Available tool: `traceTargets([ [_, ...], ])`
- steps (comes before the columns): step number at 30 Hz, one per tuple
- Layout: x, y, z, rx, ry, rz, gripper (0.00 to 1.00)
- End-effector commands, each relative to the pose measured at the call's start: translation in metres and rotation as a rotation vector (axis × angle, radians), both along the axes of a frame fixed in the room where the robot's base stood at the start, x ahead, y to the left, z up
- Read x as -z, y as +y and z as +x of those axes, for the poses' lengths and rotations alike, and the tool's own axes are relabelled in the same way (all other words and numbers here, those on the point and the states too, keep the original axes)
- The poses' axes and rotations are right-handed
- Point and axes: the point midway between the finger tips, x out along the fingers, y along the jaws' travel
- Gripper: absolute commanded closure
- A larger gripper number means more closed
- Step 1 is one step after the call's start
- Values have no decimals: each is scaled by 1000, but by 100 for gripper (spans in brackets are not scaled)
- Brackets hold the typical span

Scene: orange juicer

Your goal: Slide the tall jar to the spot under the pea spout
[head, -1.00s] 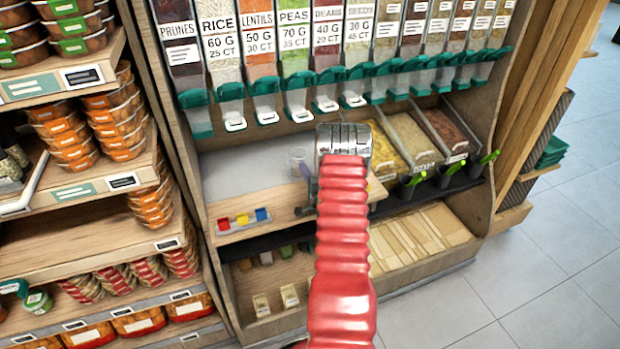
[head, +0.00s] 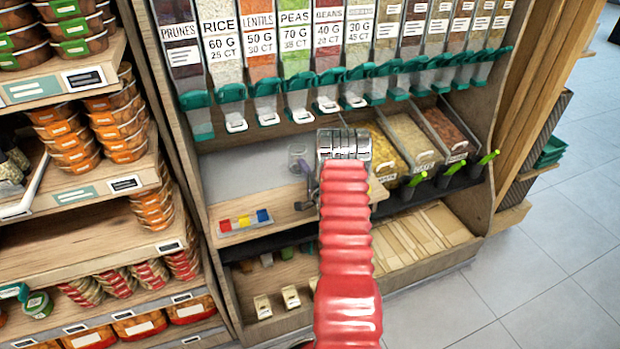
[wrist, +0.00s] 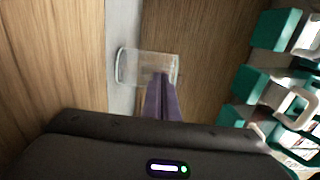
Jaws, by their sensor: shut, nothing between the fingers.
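The tall jar (wrist: 135,66) is clear and empty-looking. In the wrist view it shows whole except where my finger tips overlap its near side. In the head view the jar (head: 296,151) is faint, on the grey surface behind my gripper. My gripper (wrist: 160,82) has purple fingers shut together with nothing between them, pointing at the jar. I cannot tell whether they touch it. In the head view my gripper (head: 302,166) is partly hidden by my wrist. The pea spout (head: 300,113) hangs under the green PEAS bin, above the jar in the picture.
Other teal spouts (head: 233,122) line up on both sides. A strip of red, yellow and blue blocks (head: 245,220) lies on the wooden ledge at left. Bins of dry goods (head: 412,140) stand right of my arm. The grey surface (head: 240,165) left of the jar is clear.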

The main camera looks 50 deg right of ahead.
Motion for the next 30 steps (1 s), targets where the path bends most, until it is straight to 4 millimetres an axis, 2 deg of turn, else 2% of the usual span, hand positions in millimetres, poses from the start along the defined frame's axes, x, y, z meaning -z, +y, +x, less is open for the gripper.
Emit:
traceTargets([
  [8, 2, 17, -21, -2, 4, 2, 100],
  [24, 1, 54, -97, -3, 2, 1, 100],
  [30, 1, 60, -110, -4, 2, 1, 100],
])
